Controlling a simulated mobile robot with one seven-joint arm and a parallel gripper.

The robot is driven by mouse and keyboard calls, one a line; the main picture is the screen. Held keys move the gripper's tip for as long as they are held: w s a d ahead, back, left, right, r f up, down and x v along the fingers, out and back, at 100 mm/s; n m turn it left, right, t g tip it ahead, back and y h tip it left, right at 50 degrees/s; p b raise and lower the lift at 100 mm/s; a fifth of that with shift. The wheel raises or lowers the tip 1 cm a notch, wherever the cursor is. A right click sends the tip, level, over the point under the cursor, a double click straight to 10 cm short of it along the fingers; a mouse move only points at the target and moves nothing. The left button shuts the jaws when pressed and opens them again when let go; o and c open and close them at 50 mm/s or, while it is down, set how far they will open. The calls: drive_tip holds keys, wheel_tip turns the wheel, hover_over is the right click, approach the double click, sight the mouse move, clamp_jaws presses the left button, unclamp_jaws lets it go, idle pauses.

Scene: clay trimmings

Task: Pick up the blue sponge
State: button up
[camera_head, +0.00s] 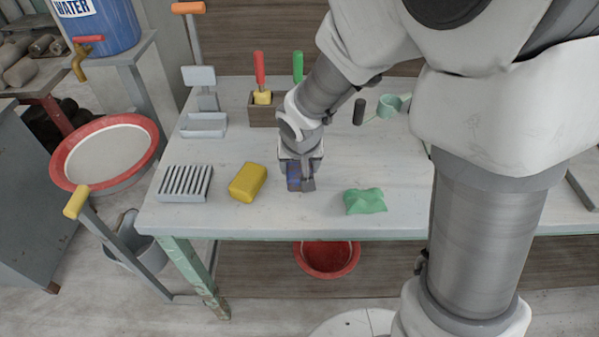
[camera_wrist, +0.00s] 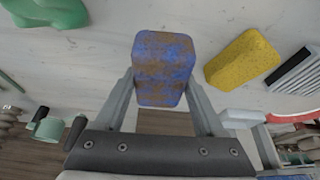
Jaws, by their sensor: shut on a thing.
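The blue sponge (camera_wrist: 163,68) is a rounded block with brown stains. In the wrist view it sits between the two fingers of my gripper (camera_wrist: 163,85), which touch it on both sides. In the head view my gripper (camera_head: 300,180) is over the front middle of the table, and only a small part of the blue sponge (camera_head: 294,177) shows there, the rest hidden by the gripper. My gripper is shut on the sponge. I cannot tell whether the sponge touches the table or is just above it.
A yellow sponge (camera_head: 247,182) and a slatted grey rack (camera_head: 185,183) lie to the left on the white table (camera_head: 240,218). A green lump (camera_head: 365,201) lies to the right. A wooden box (camera_head: 262,109) with tools stands behind. A red bowl (camera_head: 327,262) is below the front edge.

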drive_tip(key=s+d+r+p, duration=0.4)
drive_tip(key=d+r, duration=0.3)
drive_tip(key=d, duration=0.3)
drive_tip(key=shift+s+d, duration=0.25)
drive_tip(key=shift+s, duration=0.35)
drive_tip(key=shift+f, duration=0.1)
drive_tip(key=o, duration=0.7)
drive_tip(key=c, duration=0.6)
drive_tip(key=shift+o, duration=0.2)
drive_tip(key=shift+s, duration=0.1)
